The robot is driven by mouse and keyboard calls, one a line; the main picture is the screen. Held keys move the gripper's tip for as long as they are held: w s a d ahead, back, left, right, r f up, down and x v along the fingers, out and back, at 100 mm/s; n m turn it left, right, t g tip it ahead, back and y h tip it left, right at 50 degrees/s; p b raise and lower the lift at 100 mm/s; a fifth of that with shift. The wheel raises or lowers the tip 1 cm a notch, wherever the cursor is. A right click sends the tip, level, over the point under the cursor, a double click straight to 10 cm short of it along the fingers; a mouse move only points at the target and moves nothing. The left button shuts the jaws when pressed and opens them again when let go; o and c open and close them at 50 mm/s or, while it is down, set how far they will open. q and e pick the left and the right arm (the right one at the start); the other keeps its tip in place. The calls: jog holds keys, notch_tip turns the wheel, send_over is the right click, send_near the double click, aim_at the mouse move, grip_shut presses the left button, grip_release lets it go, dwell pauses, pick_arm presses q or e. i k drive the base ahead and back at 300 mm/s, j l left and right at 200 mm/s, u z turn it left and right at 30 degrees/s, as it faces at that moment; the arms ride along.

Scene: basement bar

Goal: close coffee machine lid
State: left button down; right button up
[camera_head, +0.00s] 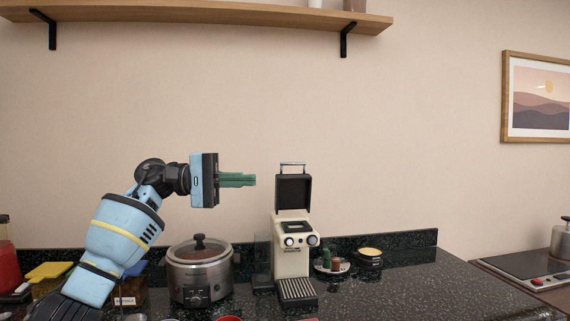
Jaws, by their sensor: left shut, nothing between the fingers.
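A cream coffee machine (291,258) stands on the dark speckled counter in the middle of the view. Its black lid (293,191) is raised upright at the back, with a metal handle on its upper edge. My left gripper (250,180) is to the left of the raised lid, at about its height in the picture. Its green fingers are shut with nothing between them, and they point right towards the lid. A gap shows between the fingertips and the lid. My right gripper is not in view.
A slow cooker (199,276) with a glass lid stands left of the machine, below my left gripper. A wooden shelf (200,14) runs above. The counter's right side is clear.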

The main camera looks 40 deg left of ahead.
aim_at(292, 191)
jog(key=i+j, duration=0.35)
jog(key=j, duration=0.15)
jog(key=i+j, duration=0.7)
jog(key=j, duration=0.25)
